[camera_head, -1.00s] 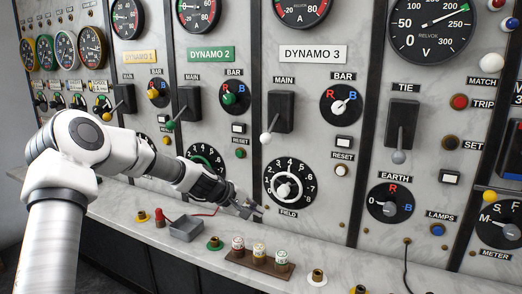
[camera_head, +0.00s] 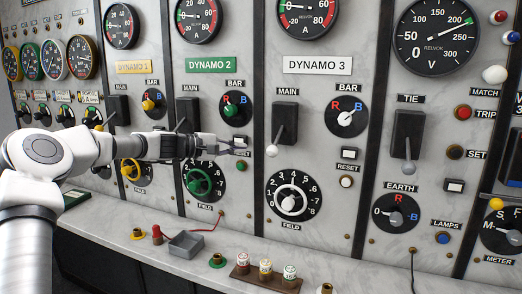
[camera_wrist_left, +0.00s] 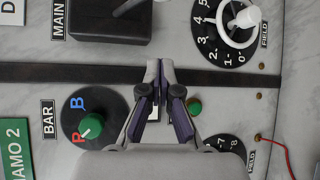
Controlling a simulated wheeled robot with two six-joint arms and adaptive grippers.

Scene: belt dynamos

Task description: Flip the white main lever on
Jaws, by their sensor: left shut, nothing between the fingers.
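The white main lever is on the DYNAMO 3 panel, under its MAIN label. Its black switch box (camera_head: 286,112) has a lever hanging down, ending in a white knob (camera_head: 271,150). In the left wrist view, the black switch box (camera_wrist_left: 105,22) is at the top, and its lever tip is at or past the upper edge. My left gripper (camera_head: 246,145) is shut and empty, just left of the white knob and about level with it, with a small gap in the picture. In the left wrist view, its fingers (camera_wrist_left: 159,70) point up the picture. My right gripper is not in view.
Right of the lever is the DYNAMO 3 BAR selector (camera_head: 346,118); below is the white field dial (camera_head: 291,197). The green field dial (camera_head: 203,181) is below my forearm. A marble shelf (camera_head: 130,250) holds a grey tray (camera_head: 187,244) and fuses (camera_head: 265,268).

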